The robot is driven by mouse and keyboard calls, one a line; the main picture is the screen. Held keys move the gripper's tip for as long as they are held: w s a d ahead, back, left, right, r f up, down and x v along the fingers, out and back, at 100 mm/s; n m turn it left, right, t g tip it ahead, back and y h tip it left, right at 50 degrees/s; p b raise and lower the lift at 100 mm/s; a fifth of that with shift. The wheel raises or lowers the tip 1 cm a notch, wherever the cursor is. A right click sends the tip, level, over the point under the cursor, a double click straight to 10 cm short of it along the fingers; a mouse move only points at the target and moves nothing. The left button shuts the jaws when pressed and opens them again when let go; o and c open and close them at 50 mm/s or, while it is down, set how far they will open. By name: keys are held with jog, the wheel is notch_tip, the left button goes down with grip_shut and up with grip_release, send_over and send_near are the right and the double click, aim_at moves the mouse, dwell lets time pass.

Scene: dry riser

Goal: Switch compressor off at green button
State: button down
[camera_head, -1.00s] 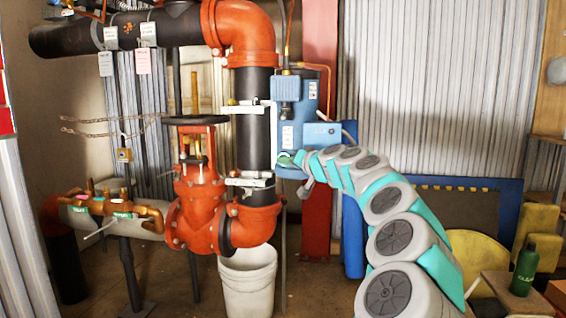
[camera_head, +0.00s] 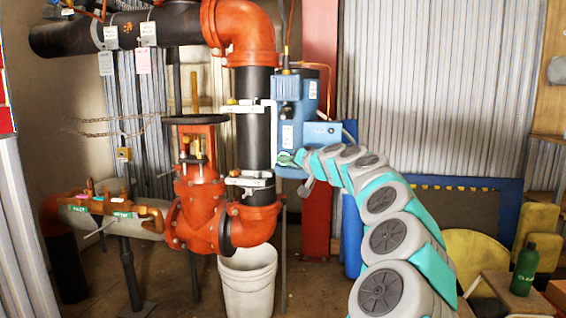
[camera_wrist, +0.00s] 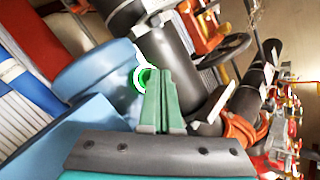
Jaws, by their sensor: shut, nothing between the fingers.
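The blue compressor (camera_head: 291,112) is mounted beside the black vertical pipe in the head view. Its blue housing (camera_wrist: 98,75) fills the left of the wrist view. The green button (camera_wrist: 139,80), with a pale ring around it, shows just beyond my fingertips in the wrist view. My gripper (camera_head: 287,158) is at the lower left part of the compressor in the head view. In the wrist view its green fingers (camera_wrist: 161,75) are together and empty, with their tips beside the button. I cannot tell whether they touch it. The button is not clear in the head view.
An orange valve (camera_head: 199,195) with a black handwheel stands left of the black pipe (camera_head: 256,120). A white bucket (camera_head: 249,285) stands on the floor below. A green bottle (camera_head: 524,268) is on a stool at the right.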

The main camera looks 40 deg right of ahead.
jog(key=shift+d, duration=0.1)
dwell(0.4)
jog(key=shift+s+a+b, duration=0.2)
jog(key=shift+a+b, duration=0.1)
jog(key=shift+b, duration=0.05)
jog(key=s+a+b, duration=0.2)
jog(key=s+a, duration=0.2)
jog(key=shift+a, duration=0.3)
dwell(0.4)
